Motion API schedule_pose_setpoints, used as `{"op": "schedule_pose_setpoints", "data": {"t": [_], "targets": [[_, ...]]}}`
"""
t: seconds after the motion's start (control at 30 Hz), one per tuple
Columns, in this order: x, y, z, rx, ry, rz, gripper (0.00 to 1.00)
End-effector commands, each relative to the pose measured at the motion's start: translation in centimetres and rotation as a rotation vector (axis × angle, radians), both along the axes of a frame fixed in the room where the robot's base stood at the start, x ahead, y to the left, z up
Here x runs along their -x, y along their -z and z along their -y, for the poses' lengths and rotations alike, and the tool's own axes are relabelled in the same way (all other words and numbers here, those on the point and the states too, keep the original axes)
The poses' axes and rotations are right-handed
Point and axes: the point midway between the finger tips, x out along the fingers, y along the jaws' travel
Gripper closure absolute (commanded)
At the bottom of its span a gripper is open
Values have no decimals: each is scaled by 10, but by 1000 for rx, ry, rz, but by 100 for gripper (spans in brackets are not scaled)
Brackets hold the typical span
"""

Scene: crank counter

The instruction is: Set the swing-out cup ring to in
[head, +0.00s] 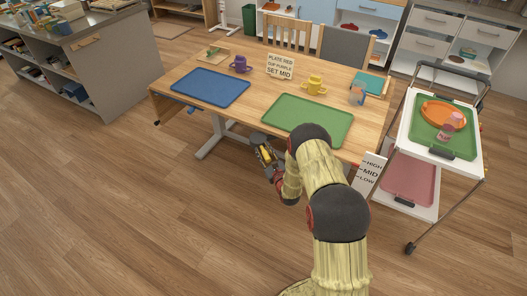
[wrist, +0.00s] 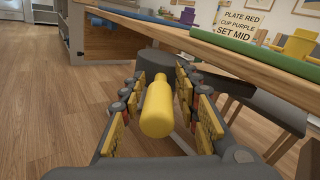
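My gripper (head: 266,155) is low in front of the table's front edge. In the wrist view its fingers (wrist: 162,88) stand open on both sides of a yellow bottle-shaped handle (wrist: 157,108), with a gap visible at each side. A dark grey round part (wrist: 153,63) is behind the handle. I cannot make out a swing-out cup ring clearly in either view, so its position cannot be told.
A white cart (head: 402,136) stands right. Floor at left is clear.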

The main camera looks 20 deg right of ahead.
Motion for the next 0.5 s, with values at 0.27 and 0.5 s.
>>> {"op": "schedule_pose_setpoints", "data": {"t": [0.27,0.5], "targets": [[1,1,1,-1,1,-2,61],[11,1,1,-1,3,-3,61]]}}
